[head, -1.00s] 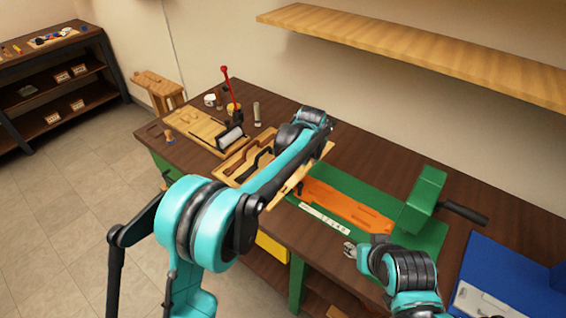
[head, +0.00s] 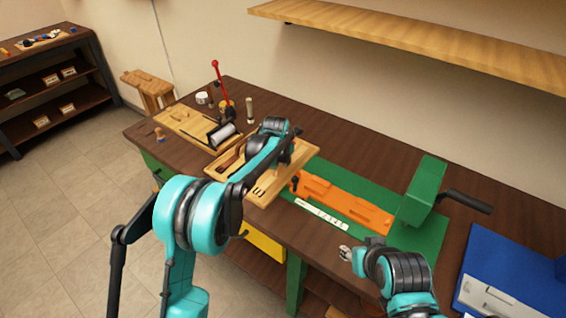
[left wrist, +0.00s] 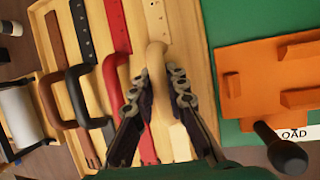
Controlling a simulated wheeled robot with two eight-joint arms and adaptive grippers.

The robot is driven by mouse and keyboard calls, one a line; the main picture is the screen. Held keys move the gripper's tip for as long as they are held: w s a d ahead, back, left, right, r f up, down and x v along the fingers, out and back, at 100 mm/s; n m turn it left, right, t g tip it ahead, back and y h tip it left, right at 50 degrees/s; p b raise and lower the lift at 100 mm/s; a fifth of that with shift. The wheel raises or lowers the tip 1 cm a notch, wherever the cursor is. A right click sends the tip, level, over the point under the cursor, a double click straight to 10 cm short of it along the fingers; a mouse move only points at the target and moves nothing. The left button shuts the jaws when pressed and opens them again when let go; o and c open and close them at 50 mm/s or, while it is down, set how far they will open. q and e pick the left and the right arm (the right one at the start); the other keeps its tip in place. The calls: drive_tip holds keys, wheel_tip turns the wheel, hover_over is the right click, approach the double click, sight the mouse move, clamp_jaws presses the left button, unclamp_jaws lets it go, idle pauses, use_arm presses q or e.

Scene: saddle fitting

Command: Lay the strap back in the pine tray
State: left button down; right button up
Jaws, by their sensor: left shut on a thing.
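The pine tray (head: 303,160) lies on the bench beside the green mat and shows large in the left wrist view (left wrist: 205,75). My left gripper (left wrist: 158,90) is shut on a cream strap (left wrist: 157,55), at its raised loop, over the tray's right part. Whether the strap touches the tray floor I cannot tell. Brown (left wrist: 50,95), black (left wrist: 76,88) and red (left wrist: 113,72) straps lie side by side to its left. In the head view my left arm hides part of the tray. My right gripper (head: 346,253) is over the bench's front edge, apart from the tray; its jaws are unclear.
An orange fixture (head: 345,204) on the green mat (head: 425,235) lies right of the tray, with a black knob (left wrist: 287,157) near it. A green block with a black handle (head: 425,190) stands further right. A roller (head: 222,134) and red lever (head: 216,78) are left.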

use_arm(q)
drive_tip(key=shift+f, duration=0.1)
drive_tip(key=c, duration=1.5)
unclamp_jaws()
drive_tip(key=shift+r, duration=0.2)
